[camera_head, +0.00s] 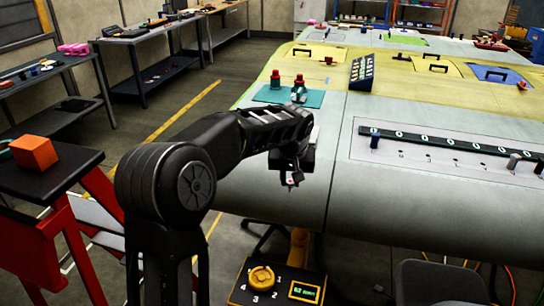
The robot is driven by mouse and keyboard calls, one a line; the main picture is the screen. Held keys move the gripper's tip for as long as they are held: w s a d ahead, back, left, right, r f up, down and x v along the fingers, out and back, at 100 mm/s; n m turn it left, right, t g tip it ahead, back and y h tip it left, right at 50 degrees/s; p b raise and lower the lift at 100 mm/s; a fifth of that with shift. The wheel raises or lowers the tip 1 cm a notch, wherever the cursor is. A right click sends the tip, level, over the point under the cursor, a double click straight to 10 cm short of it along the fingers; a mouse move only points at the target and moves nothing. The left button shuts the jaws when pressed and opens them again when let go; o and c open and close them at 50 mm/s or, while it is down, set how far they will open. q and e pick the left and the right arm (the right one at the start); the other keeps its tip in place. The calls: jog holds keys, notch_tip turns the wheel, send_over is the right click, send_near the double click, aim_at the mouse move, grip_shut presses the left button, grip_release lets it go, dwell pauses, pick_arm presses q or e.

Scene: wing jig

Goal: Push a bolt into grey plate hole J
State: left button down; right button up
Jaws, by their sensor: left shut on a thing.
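The grey plate (430,182) lies on the wing at the right, with a row of small dark holes. A dark strip with light rings (450,142) runs along its far side. The hole letters are too small to read, so I cannot tell which is J. A dark blue bolt-like peg (375,141) stands upright at the plate's left end, and a grey one (513,161) stands at its right. My left gripper (292,181) is at the wing's near edge, left of the plate and apart from it. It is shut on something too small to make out. My right gripper is out of view.
A teal mat (272,97) with red-topped items lies beyond my left arm. A dark slanted rack (362,72) stands on the wing. A control box with a yellow dial (262,277) is below the near edge. A red cart with an orange block (34,152) stands left.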

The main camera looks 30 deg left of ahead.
pick_arm(q)
jog(key=s+d+f+m, duration=0.1)
jog(key=s+d+f, duration=0.1)
jog(key=d, duration=0.3)
jog(key=s+d+f+m+h+b, duration=0.1)
jog(key=s+d+f+m, duration=0.1)
jog(key=d+f, duration=0.3)
jog(key=s+d+f+m+h, duration=0.1)
jog(key=s+d+f+m, duration=0.1)
jog(key=d, duration=0.4)
jog(key=shift+s+f+t+b, duration=0.3)
jog(key=shift+s+f, duration=0.5)
jog(key=shift+s, duration=0.05)
jog(key=shift+d, duration=0.1)
